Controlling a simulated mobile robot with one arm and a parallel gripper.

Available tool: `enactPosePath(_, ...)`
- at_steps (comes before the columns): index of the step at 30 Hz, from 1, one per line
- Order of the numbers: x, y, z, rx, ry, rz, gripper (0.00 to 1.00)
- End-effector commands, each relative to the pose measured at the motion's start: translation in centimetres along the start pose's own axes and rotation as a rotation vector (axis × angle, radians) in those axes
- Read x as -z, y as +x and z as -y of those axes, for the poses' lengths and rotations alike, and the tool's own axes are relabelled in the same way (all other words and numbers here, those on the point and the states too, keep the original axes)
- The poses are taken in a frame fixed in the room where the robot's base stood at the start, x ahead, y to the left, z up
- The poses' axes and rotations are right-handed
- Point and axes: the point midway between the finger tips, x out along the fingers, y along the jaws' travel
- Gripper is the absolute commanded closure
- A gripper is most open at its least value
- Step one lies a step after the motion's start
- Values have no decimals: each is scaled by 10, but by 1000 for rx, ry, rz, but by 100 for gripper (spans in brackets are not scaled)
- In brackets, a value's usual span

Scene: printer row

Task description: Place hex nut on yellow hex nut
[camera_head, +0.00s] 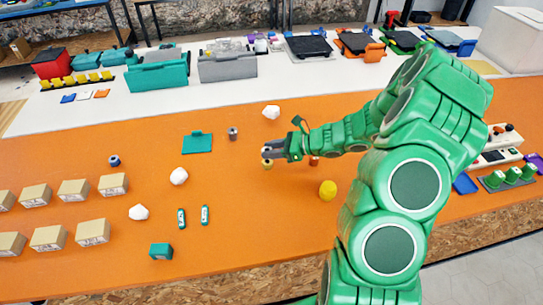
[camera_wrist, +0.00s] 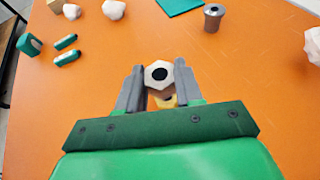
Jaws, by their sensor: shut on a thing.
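My gripper (camera_wrist: 158,84) is shut on a white hex nut (camera_wrist: 159,66) with a dark round hole, held between the two grey fingertips. In the head view my gripper (camera_head: 270,151) is over the orange table, pointing left. A yellow hex nut (camera_head: 267,164) shows just below the fingertips. In the wrist view part of the yellow nut (camera_wrist: 167,102) shows between the fingers, behind the white nut and mostly hidden. I cannot tell whether the two nuts touch.
A yellow rounded object (camera_head: 328,190) stands right of the gripper. A grey-brown cylinder (camera_head: 233,134), a teal plate (camera_head: 197,143) and white lumps (camera_head: 179,176) lie to the left. Several cardboard boxes (camera_head: 93,232) stand at far left. The orange table (camera_head: 260,225) is clear in front.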

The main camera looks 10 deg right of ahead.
Motion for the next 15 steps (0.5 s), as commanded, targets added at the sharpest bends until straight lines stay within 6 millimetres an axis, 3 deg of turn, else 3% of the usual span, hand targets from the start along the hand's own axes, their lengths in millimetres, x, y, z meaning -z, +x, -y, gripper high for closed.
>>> enactPosePath(8,26,11,0,0,2,-1,93)
enactPosePath(15,28,12,0,1,1,0,93)
